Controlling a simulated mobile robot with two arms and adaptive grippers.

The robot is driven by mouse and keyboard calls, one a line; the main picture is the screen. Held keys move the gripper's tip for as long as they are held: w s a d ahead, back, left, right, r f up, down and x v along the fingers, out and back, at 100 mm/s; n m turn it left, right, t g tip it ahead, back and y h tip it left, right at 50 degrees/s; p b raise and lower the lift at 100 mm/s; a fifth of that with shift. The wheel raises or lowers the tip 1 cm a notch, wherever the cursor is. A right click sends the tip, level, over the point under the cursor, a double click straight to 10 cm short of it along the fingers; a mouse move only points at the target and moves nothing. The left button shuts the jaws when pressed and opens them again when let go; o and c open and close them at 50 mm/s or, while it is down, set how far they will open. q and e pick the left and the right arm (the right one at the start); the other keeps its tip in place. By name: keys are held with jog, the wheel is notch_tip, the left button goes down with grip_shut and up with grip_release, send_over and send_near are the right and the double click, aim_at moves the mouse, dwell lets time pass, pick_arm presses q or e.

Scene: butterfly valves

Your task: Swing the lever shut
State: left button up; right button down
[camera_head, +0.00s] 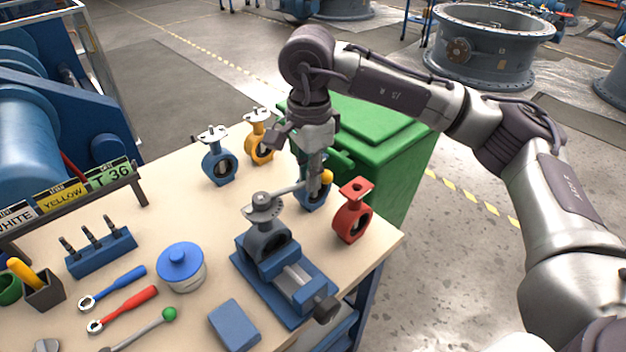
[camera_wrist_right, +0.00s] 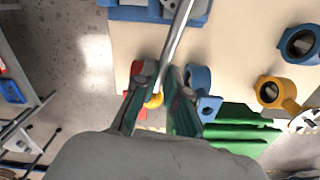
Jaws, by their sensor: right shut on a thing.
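A grey butterfly valve (camera_head: 266,241) stands clamped in a blue vise (camera_head: 295,295) near the bench's right edge. A silver lever (camera_head: 288,188) runs from the valve's top plate toward the back right and ends in a yellow knob (camera_head: 327,177). My right gripper (camera_head: 315,186) points down and is shut on the lever close to the knob. In the right wrist view the lever (camera_wrist_right: 179,35) passes between the two fingers (camera_wrist_right: 160,92), with the knob (camera_wrist_right: 154,100) showing partly between them. My left gripper is in neither view.
A red valve (camera_head: 352,217) and a blue valve (camera_head: 313,199) stand close to the lever's knob end. Another blue valve (camera_head: 218,163) and a yellow valve (camera_head: 259,147) stand farther back. A green bin (camera_head: 375,130) adjoins the bench; tools lie at the front left.

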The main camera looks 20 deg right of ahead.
jog(key=shift+w+a+f+n, duration=0.1)
jog(key=shift+w+a+n, duration=0.1)
jog(key=shift+w+n, duration=0.5)
jog(key=shift+w+a+n, duration=0.2)
jog(key=shift+w+n, duration=0.25)
jog(key=shift+n, duration=0.35)
jog(key=c, duration=1.1)
grip_release()
jog(key=shift+c, duration=0.2)
notch_tip(320, 180, up, 7)
jog(key=p, duration=0.4)
